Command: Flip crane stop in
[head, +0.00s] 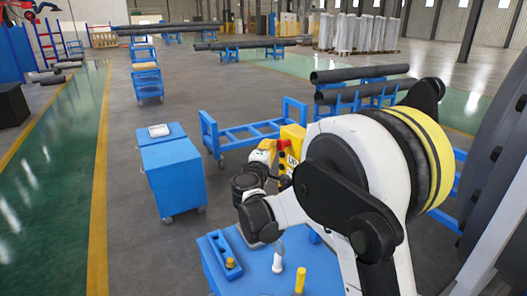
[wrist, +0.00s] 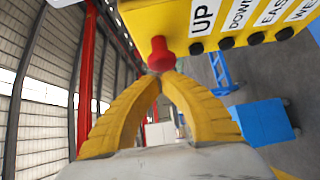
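The yellow crane control box (head: 294,137) hangs beside my wrist in the head view. In the wrist view the box (wrist: 180,22) fills the top, with black buttons and labels such as UP and DOWN. Its red stop button (wrist: 160,54) sticks out from the underside at the left end. My gripper (wrist: 168,74) has its two yellow fingers drawn together, tips meeting right at the red button's lower end. Whether the tips touch the button cannot be told. My gripper also shows in the head view (head: 263,152), partly hidden by the wrist.
A blue worktop (head: 262,270) with small yellow and white items lies below my arm. A blue cabinet (head: 175,180) stands to the left, and a blue cart frame (head: 245,132) behind. A large dark flanged shell (head: 495,170) is close on the right. The green walkway (head: 55,170) is clear.

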